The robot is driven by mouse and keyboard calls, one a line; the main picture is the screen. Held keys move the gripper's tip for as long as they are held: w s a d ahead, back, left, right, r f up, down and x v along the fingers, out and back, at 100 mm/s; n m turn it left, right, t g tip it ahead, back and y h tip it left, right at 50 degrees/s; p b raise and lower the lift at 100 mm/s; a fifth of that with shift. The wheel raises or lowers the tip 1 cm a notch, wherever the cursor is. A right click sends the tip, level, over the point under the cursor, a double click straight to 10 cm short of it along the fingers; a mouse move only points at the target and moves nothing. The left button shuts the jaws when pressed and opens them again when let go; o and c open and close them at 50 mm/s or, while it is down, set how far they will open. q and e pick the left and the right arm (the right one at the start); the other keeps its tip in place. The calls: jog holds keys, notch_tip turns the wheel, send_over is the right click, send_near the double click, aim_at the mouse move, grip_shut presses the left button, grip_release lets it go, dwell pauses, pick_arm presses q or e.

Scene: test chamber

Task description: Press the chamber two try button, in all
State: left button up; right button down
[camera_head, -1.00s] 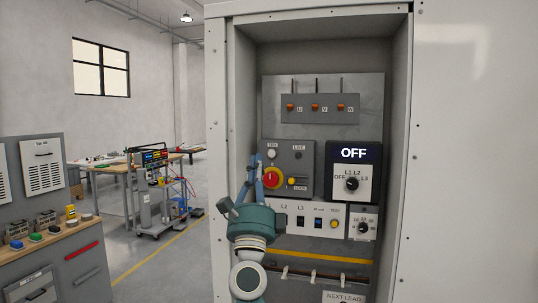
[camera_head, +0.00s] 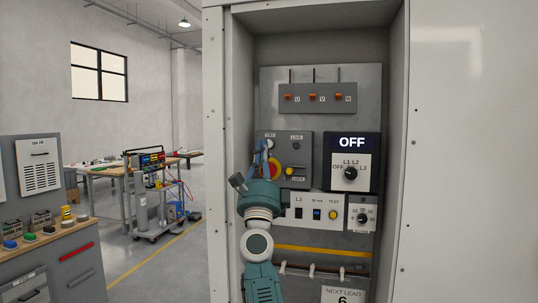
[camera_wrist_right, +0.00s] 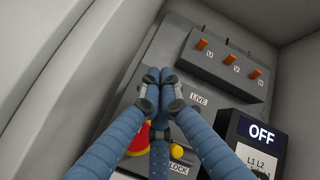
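The grey panel (camera_head: 300,150) carries a TRY label (camera_head: 270,135) at its upper left. The small pale button seen under that label earlier is now mostly covered by my fingers. My right gripper (camera_head: 264,146) is at this spot, in front of the panel. In the right wrist view its blue fingers (camera_wrist_right: 160,76) meet at the tips with nothing between them, and they hide the button there. I cannot tell whether the tips touch it. My left gripper is not in view.
A red rotary handle (camera_head: 275,172) on yellow and a yellow knob (camera_head: 289,171) sit just below the fingers. Orange-tipped switches (camera_head: 315,98) are above. A display reading OFF (camera_head: 352,142) is at right. Cabinet side walls (camera_head: 237,100) stand close on the left.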

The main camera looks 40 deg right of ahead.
jog(key=shift+w+d+b, duration=0.3)
jog(key=shift+w+d, duration=0.15)
jog(key=shift+d, duration=0.05)
dwell(1.2)
jog(key=shift+w+d+b, duration=0.25)
jog(key=shift+d+b, duration=0.1)
jog(key=shift+w+d+r+b, duration=0.1)
jog(key=shift+w+d+b, duration=0.25)
jog(key=shift+b, duration=0.15)
dwell(0.6)
jog(key=shift+s+a, duration=0.1)
jog(key=shift+s+a+p, duration=0.55)
jog(key=shift+p, duration=0.3)
